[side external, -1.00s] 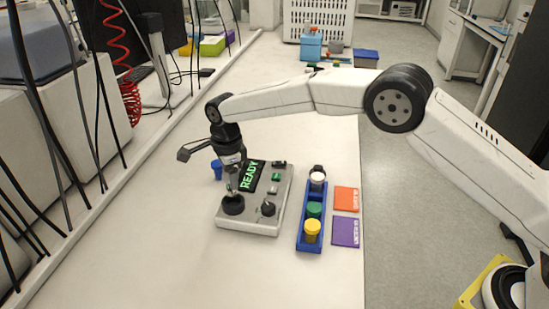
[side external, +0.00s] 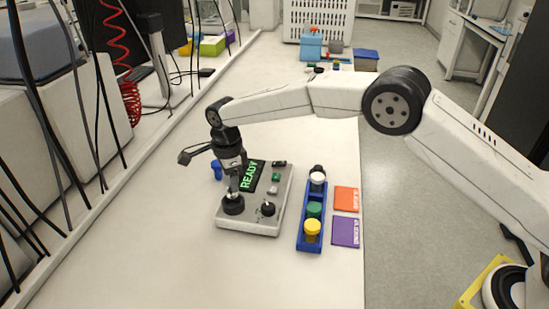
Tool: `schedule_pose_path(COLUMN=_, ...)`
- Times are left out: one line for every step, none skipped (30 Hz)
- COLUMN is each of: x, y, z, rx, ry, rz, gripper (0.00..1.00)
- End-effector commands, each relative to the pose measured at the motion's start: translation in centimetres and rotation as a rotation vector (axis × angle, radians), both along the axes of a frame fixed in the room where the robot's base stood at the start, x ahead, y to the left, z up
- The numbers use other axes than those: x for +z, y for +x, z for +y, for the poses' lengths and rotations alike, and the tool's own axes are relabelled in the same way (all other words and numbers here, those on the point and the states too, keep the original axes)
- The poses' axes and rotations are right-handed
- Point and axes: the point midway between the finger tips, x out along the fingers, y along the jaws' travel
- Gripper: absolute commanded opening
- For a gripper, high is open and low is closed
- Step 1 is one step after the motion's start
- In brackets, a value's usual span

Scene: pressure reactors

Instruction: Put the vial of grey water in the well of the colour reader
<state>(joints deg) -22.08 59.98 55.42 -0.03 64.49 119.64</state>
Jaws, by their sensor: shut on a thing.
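The colour reader (side external: 250,222) is a pale grey box on the bench, with a tilted dark display showing READY in green. A round black part (side external: 233,205), which looks like its well, is at its front left. My gripper (side external: 234,190) points down right over this part. It is shut on a small vial, mostly hidden by the fingers. I cannot make out the vial's colour, or how far its lower end is inside the black ring.
A blue rack (side external: 310,246) right of the reader holds vials with white, green and yellow caps. Orange (side external: 346,199) and purple (side external: 345,232) squares lie beside it. A blue-capped item (side external: 216,168) stands behind the reader. The front bench is clear.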

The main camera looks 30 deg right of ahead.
Motion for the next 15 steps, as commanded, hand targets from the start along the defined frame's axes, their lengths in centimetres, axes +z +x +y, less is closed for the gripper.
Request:
schedule_pose_path(x=0.0, y=0.0, z=0.0, rx=0.0, ry=0.0, rz=0.0, gripper=0.0)
schedule_pose_path(x=-0.1, y=0.0, z=0.0, rx=0.0, ry=0.0, rz=0.0, gripper=0.0)
schedule_pose_path(x=-0.1, y=0.0, z=0.0, rx=0.0, ry=0.0, rz=0.0, gripper=0.0)
schedule_pose_path(x=-0.2, y=0.0, z=0.0, rx=0.0, ry=0.0, rz=0.0, gripper=0.0)
schedule_pose_path(x=-0.2, y=0.0, z=0.0, rx=0.0, ry=0.0, rz=0.0, gripper=0.0)
schedule_pose_path(x=-0.3, y=0.0, z=0.0, rx=0.0, ry=0.0, rz=0.0, gripper=0.0)
schedule_pose_path(x=-0.4, y=0.0, z=0.0, rx=0.0, ry=0.0, rz=0.0, gripper=0.0)
schedule_pose_path(x=-0.5, y=0.0, z=0.0, rx=0.0, ry=0.0, rz=0.0, gripper=0.0)
schedule_pose_path(x=-0.6, y=0.0, z=0.0, rx=0.0, ry=0.0, rz=0.001, gripper=0.0)
schedule_pose_path(x=-0.7, y=0.0, z=0.0, rx=0.0, ry=0.0, rz=0.001, gripper=0.0)
schedule_pose_path(x=-0.8, y=0.0, z=0.0, rx=0.0, ry=-0.001, rz=0.001, gripper=0.0)
schedule_pose_path(x=-0.9, y=0.0, z=0.0, rx=0.0, ry=-0.001, rz=0.001, gripper=0.0)
schedule_pose_path(x=-1.0, y=0.0, z=0.0, rx=0.0, ry=-0.001, rz=0.001, gripper=0.0)
schedule_pose_path(x=-1.1, y=0.0, z=0.0, rx=0.0, ry=-0.001, rz=0.001, gripper=0.0)
schedule_pose_path(x=-1.2, y=0.0, z=0.0, rx=0.0, ry=-0.001, rz=0.001, gripper=0.0)
